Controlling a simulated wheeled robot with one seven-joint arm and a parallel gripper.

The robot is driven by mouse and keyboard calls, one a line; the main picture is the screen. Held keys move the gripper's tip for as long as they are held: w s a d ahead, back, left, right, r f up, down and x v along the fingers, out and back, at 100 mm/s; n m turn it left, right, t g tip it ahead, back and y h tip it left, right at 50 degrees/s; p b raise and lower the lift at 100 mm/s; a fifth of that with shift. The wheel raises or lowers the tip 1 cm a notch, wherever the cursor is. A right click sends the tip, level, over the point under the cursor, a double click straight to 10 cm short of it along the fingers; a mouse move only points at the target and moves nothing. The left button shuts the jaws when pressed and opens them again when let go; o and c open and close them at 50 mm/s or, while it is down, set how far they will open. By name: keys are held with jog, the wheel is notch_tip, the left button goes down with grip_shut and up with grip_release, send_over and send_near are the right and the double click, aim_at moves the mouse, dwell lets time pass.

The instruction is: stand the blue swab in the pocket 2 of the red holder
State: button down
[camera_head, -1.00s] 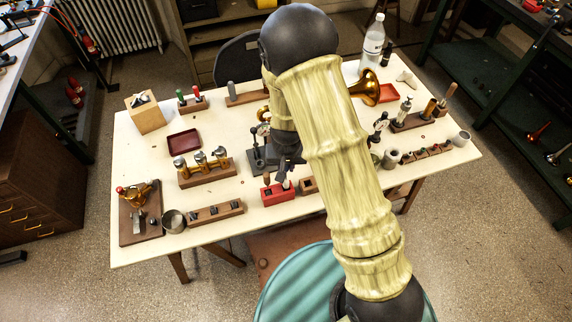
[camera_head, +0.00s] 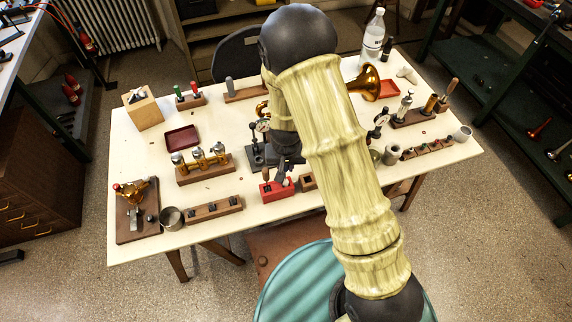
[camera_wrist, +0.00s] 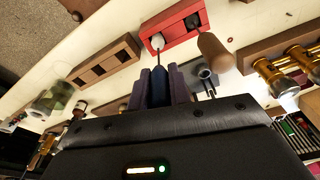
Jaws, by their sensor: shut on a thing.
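The red holder (camera_head: 279,194) stands near the table's front edge, below my gripper (camera_head: 284,172). In the wrist view my gripper (camera_wrist: 158,86) is shut on the blue swab (camera_wrist: 159,65), a thin dark blue shaft with a white tip (camera_wrist: 158,42). The tip points at the left end of the red holder (camera_wrist: 174,32) and covers that pocket there. I cannot tell whether the tip is above the opening or just inside it.
A brown block with square pockets (camera_wrist: 104,64) sits beside the red holder. A long wooden block (camera_head: 215,209), a horn-valve rack (camera_head: 206,168) and a dial gauge stand (camera_head: 257,150) are close by. A dark red tray (camera_head: 182,139) lies farther back.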

jog(key=shift+f+b, duration=0.85)
jog(key=shift+f, duration=0.3)
jog(key=c, duration=1.2)
grip_release()
jog(key=shift+r, duration=0.1)
notch_tip(320, 180, up, 17)
jog(key=s, duration=0.2)
jog(key=shift+s+p, duration=0.3)
jog(key=shift+p, duration=0.05)
jog(key=s+d+r, duration=0.4)
jog(key=s+d, duration=0.6)
jog(key=d, duration=0.3)
jog(key=shift+d+t, duration=0.3)
jog(key=shift+t, duration=0.1)
